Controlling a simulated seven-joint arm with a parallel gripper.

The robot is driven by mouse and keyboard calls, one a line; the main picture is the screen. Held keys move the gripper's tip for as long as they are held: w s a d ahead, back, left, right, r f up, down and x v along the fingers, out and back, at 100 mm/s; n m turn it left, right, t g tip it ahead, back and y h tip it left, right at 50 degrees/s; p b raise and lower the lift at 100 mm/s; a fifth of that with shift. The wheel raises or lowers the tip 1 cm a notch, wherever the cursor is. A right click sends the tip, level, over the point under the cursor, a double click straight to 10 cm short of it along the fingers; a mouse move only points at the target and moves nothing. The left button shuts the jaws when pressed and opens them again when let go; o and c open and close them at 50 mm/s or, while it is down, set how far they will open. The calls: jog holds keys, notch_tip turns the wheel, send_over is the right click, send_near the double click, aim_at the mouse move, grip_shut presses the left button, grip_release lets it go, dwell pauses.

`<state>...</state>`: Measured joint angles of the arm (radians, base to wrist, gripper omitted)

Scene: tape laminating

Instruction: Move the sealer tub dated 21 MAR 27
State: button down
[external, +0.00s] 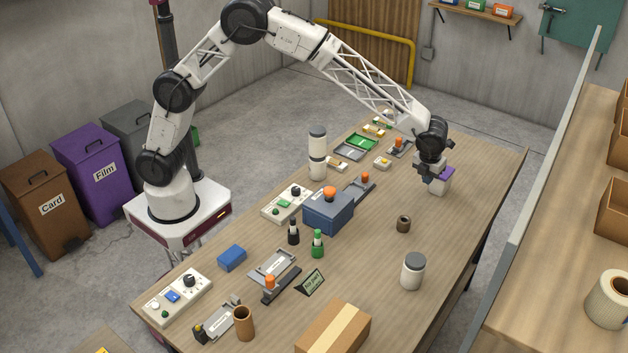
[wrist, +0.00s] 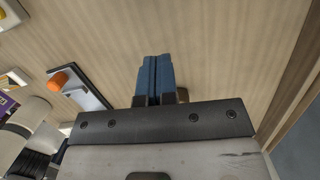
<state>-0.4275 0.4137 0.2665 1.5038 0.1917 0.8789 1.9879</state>
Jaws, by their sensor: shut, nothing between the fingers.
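Three white tubs with grey lids show in the external view. One (external: 412,272) stands alone at the right front of the bench. An upper tub (external: 317,142) and a lower tub (external: 317,170) are stacked near the bench's left edge. No date is legible on any of them, so I cannot tell which is dated 21 MAR 27. My gripper (external: 438,186) is over the far right part of the bench, away from all three tubs. In the wrist view its blue fingers (wrist: 153,80) are together and empty, with wood grain behind them.
A brown ring (external: 403,224) lies between my gripper and the lone tub. A cardboard box (external: 334,329) is at the front. A blue box with an orange knob (external: 328,211), bottles and several small devices crowd the left side. The bench's right side is mostly clear.

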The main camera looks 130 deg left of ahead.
jog(key=a, duration=0.7)
jog(key=w+a, duration=0.1)
jog(key=a, duration=0.3)
jog(key=shift+w+a, duration=0.1)
jog(key=shift+a, duration=0.15)
jog(key=shift+f, duration=1.2)
jog(key=shift+d, duration=0.15)
jog(key=d, duration=0.5)
jog(key=s+d, duration=0.1)
jog(key=d, duration=0.4)
jog(key=s+d, duration=0.1)
jog(key=d, duration=0.4)
jog(key=shift+f, duration=0.3)
jog(key=shift+r, duration=0.1)
jog(key=shift+a+r, duration=0.1)
jog(key=shift+r, duration=0.65)
